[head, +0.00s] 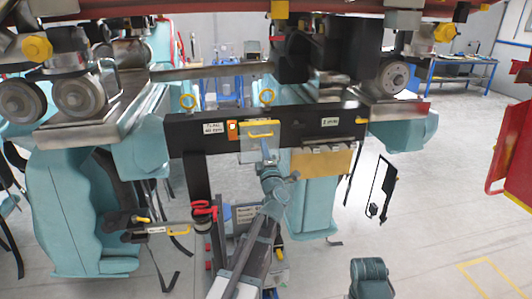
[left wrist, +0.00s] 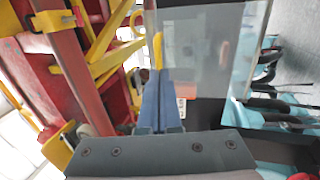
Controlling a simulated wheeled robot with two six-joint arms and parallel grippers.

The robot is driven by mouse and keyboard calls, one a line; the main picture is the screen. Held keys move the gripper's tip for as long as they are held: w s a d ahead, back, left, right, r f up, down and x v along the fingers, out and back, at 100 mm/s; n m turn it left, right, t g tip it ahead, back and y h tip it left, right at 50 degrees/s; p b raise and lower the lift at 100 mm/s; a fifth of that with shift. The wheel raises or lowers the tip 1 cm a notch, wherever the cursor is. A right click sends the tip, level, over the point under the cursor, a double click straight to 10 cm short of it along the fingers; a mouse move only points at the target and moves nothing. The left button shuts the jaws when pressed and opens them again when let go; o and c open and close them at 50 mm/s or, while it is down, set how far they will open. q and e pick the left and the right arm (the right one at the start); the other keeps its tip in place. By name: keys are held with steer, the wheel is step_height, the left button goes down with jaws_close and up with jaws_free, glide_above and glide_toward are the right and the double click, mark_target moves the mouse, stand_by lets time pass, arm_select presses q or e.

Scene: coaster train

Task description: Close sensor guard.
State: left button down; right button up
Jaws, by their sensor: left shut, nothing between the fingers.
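The sensor guard appears to be a clear panel with a yellow handle (head: 262,135), on the front of the black beam (head: 290,124). In the left wrist view the clear panel (left wrist: 205,45) fills the top middle, with a yellow handle (left wrist: 158,50) at its left edge. My left gripper (head: 265,150) is shut and empty, with its tips just below the handle in the head view. In the left wrist view its blue fingers (left wrist: 160,80) point at the handle's lower end. I cannot tell whether they touch.
A tan plate (head: 322,161) hangs under the beam at right. Teal seats (head: 70,205) hang on both sides. A black latch bar with a yellow handle (head: 180,231) sits at lower left. A red panel (head: 515,150) stands at far right. Floor at right is mostly clear.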

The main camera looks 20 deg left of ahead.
mark_target(260, 129)
arm_select(q)
steer(key=shift+w+a+r, duration=0.15)
steer(key=shift+w+a, duration=0.15)
steer(key=shift+w, duration=0.2)
steer(key=shift+w+a+r+p, duration=0.55)
steer(key=shift+w+r+p, duration=0.15)
steer(key=shift+w, duration=0.1)
steer(key=shift+s, duration=0.15)
steer(key=shift+f, duration=0.1)
